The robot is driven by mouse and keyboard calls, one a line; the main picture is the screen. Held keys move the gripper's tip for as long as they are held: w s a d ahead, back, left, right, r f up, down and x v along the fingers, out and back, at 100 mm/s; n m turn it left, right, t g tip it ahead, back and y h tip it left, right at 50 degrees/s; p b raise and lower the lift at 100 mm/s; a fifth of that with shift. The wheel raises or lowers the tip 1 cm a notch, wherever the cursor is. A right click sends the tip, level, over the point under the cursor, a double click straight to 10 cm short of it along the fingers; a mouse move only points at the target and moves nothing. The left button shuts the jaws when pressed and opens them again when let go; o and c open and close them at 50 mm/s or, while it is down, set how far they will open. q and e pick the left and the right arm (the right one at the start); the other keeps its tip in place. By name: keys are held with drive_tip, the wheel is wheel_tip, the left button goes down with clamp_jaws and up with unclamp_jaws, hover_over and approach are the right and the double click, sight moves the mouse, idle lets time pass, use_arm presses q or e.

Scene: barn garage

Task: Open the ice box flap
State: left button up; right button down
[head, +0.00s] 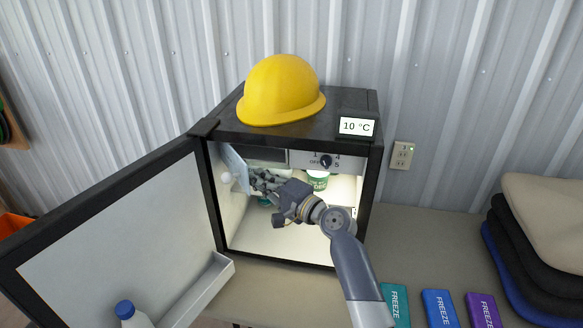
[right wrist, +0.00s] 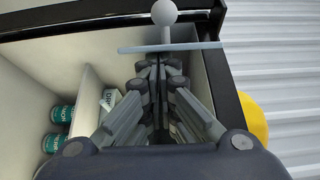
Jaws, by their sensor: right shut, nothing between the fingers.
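The small fridge stands with its door (head: 120,225) swung wide to the left. Inside at the upper left is the ice box, its dark opening (head: 265,155) showing. The ice box flap (head: 236,163) is a thin pale panel with a round white knob (head: 227,178); it stands swung out to the left, away from the opening. In the right wrist view the flap (right wrist: 190,46) is edge-on, with the knob (right wrist: 165,12) on its far side. My right gripper (head: 256,180) is shut and empty, its tips at or very near the flap's inner face; contact is unclear. My left gripper is out of view.
A green-lidded tub (head: 318,180) sits in the fridge beside my right arm, below the dial panel (head: 327,161). A yellow hard hat (head: 281,90) rests on top. Freeze packs (head: 439,308) and stacked cushions (head: 545,215) lie on the counter at right.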

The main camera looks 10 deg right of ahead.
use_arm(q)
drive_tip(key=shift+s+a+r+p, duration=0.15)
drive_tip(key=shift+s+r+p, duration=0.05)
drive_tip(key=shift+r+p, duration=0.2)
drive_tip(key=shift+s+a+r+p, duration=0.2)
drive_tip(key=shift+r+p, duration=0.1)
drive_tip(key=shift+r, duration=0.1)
use_arm(e)
drive_tip(key=s+a, duration=0.2)
drive_tip(key=a, duration=0.5)
drive_tip(key=shift+a, duration=0.4)
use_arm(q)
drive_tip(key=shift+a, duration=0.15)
use_arm(e)
drive_tip(key=shift+s, duration=0.15)
